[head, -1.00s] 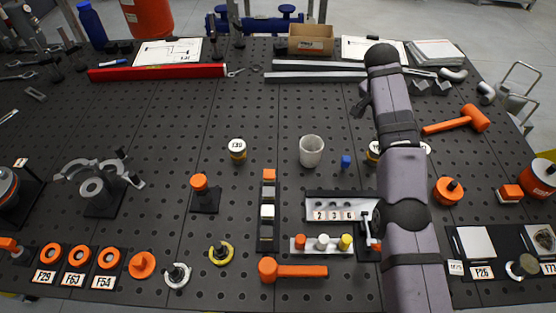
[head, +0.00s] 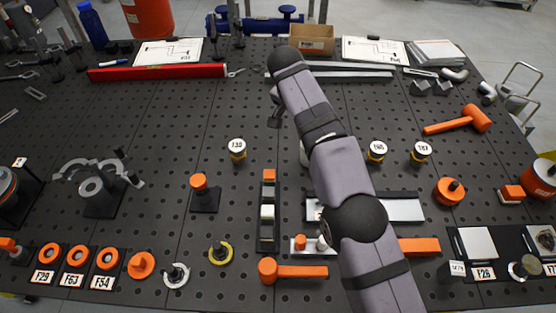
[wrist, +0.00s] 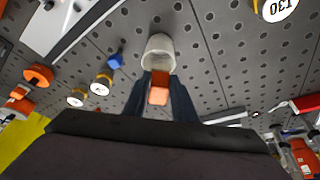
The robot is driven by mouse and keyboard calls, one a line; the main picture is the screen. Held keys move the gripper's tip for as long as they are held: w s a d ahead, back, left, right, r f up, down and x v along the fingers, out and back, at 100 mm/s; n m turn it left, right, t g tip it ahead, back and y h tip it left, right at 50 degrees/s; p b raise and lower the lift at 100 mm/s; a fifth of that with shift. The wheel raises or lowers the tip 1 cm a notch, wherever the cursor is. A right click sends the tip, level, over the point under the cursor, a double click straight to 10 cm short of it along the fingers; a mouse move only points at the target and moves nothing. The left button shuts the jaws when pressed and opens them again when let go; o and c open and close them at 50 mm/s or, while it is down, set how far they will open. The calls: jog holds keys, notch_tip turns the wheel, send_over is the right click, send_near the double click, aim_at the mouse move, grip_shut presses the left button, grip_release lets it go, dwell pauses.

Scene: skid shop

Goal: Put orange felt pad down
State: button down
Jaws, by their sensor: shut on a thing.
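The orange felt pad (wrist: 158,92) is a small orange block in the wrist view. My gripper (wrist: 160,82) is shut on it, its dark fingers on either side. Just beyond the pad in the wrist view is a white cup (wrist: 158,50) with its open end towards the pad. I cannot tell how far apart the two are. In the head view the cup (head: 303,153) shows only as a sliver beside my arm. My arm hides the pad in that view.
Labelled jars (head: 376,151) (head: 421,152) stand to the right, another jar (head: 237,149) to the left.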

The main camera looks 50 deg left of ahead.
jog(key=s+a+f+n+g+y, duration=0.1)
jog(key=s+a+f+n+y, duration=0.1)
jog(key=s+a+n, duration=0.3)
jog(key=shift+s+a+n+y, duration=0.15)
jog(key=shift+a+n+y, duration=0.2)
jog(key=shift+n, duration=1.05)
jog(key=shift+f+p, duration=1.5)
jog(key=shift+f, duration=3.5)
jog(key=shift+d, duration=0.1)
jog(key=shift+f, duration=0.2)
jog(key=c, duration=1.5)
grip_release()
jog(key=shift+o, duration=0.2)
